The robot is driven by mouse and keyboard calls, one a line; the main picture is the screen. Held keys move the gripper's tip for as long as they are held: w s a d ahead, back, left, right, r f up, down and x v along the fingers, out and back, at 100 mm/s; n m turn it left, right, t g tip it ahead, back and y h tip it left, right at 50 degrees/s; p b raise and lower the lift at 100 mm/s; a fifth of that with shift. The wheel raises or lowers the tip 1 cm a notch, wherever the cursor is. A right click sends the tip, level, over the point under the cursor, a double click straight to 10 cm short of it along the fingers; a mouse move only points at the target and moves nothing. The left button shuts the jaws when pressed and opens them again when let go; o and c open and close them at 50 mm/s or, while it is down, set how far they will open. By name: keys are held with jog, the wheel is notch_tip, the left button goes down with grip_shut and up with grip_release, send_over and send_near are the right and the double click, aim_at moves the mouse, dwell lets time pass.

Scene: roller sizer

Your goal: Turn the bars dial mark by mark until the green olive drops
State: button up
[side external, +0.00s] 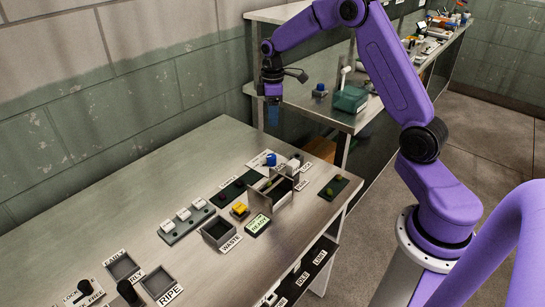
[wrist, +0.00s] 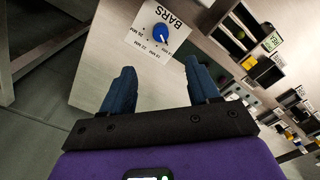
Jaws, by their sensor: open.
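The blue bars dial (wrist: 160,33) sits on a white plate (wrist: 178,26) lettered BARS, with several MM marks around it. Its small white pointer mark faces the lower side in the wrist view; I cannot tell which mark it meets. The dial also shows in the side view (side external: 270,160) at the table's far edge. My gripper (wrist: 160,75) is open and empty, its two blue fingers apart, with the dial beyond them. In the side view my gripper (side external: 272,112) hangs above the dial, clear of it.
A metal-walled box (side external: 284,197) stands close beside the dial. A yellow button (side external: 239,209), a sign reading READY (side external: 257,224) and the WASTE bin (side external: 217,231) are nearer. White switches (side external: 183,214) stand left. The table's left part (side external: 110,205) is clear.

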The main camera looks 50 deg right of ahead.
aim_at(273, 156)
notch_tip(273, 156, down, 17)
dwell(0.6)
jog(key=c, duration=1)
